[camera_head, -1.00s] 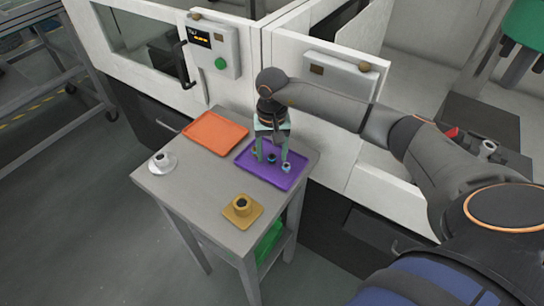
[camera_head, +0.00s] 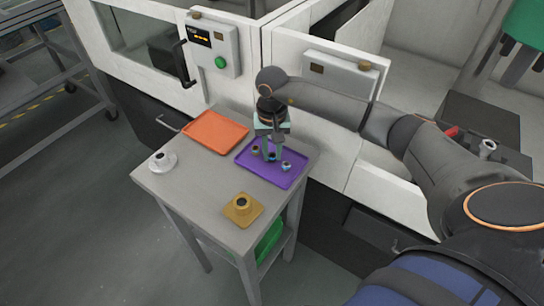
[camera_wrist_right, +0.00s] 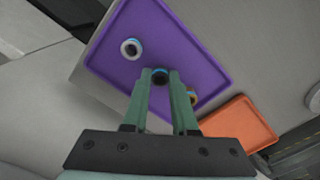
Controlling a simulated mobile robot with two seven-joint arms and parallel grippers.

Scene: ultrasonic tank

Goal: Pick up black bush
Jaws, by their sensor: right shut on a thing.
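The black bush (camera_head: 271,158) is at the purple tray (camera_head: 259,173), between the fingertips of my right gripper (camera_head: 270,154). In the right wrist view, the right gripper (camera_wrist_right: 160,81) is shut on the black bush (camera_wrist_right: 160,74), whose dark bore and blue-tinted rim show at the tips. Whether it still touches the tray I cannot tell. My left gripper is in neither view.
A pale bush (camera_head: 286,166) and a brass-coloured bush (camera_head: 255,150) stand close on either side in the purple tray. An orange tray (camera_head: 214,132), a white fixture (camera_head: 162,162) and a yellow fixture (camera_head: 242,209) share the grey table. The machine wall rises just behind.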

